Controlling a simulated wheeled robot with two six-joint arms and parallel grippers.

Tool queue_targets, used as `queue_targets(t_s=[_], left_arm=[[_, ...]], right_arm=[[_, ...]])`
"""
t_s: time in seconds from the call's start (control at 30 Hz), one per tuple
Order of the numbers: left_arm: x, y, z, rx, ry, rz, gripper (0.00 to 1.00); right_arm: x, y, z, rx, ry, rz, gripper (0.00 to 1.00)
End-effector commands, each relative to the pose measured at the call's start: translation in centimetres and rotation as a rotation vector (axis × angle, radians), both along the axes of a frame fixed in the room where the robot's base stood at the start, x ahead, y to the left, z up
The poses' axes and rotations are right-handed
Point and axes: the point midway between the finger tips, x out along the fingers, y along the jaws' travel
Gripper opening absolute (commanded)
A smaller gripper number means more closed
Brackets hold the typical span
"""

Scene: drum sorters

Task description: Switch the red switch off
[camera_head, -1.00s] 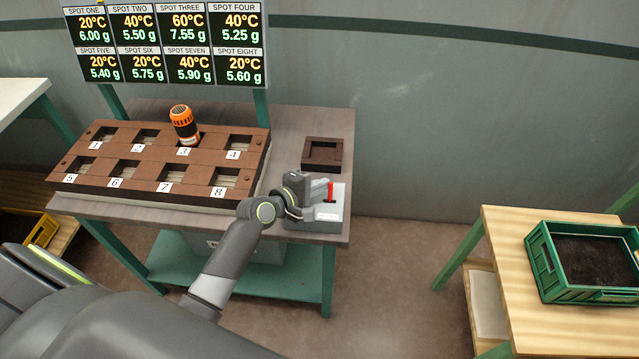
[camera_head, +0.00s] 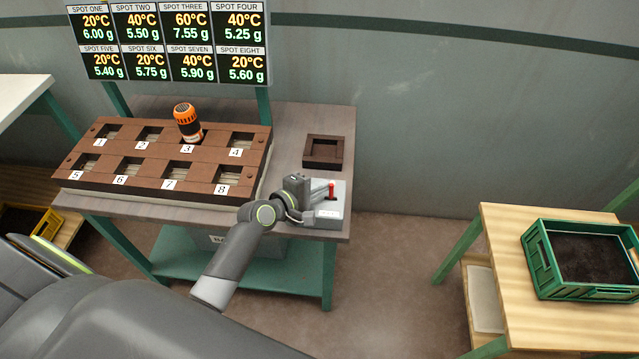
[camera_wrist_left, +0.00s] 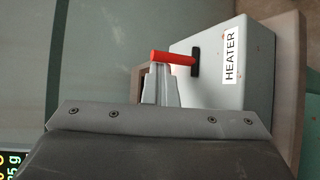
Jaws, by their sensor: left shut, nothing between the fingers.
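The red switch (camera_head: 331,189) is a small red lever in a black slot on a grey box (camera_head: 327,212) at the table's right front corner. The left wrist view shows the lever (camera_wrist_left: 173,58) sticking out of the box (camera_wrist_left: 250,60), which is labelled HEATER. My left gripper (camera_head: 322,190) is shut and empty, with its fingertips (camera_wrist_left: 160,72) right at the lever's free end. They seem to touch it, but I cannot tell for sure. My right gripper is not in view.
A brown rack (camera_head: 110,175) with numbered slots fills the table's left; an orange-and-black drum (camera_head: 187,121) stands in slot 3. A dark square tray (camera_head: 323,152) lies behind the grey box. A green crate (camera_head: 545,262) sits on the right table. A display board (camera_head: 168,42) stands behind.

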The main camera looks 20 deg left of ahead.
Motion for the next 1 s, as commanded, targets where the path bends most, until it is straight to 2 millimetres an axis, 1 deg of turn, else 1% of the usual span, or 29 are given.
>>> queue_targets(t_s=[0.17,0.33,0.4,0.67,1.0], left_arm=[[-0.5,-0.2,-0.2,-0.003,0.003,-0.001,0.0],[-0.9,-0.3,-0.5,-0.004,0.002,-0.001,0.0],[-0.9,-0.3,-0.2,-0.004,0.002,-0.001,0.0],[-1.0,-0.3,-0.1,-0.003,0.002,0.0,0.0],[-2.3,-0.7,0.5,-0.004,0.003,-0.001,0.0]], right_arm=[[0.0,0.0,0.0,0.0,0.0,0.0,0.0],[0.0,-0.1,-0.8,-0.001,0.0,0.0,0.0],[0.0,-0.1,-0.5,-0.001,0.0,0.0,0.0],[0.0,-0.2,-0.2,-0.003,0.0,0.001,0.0],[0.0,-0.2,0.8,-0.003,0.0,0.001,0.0]])
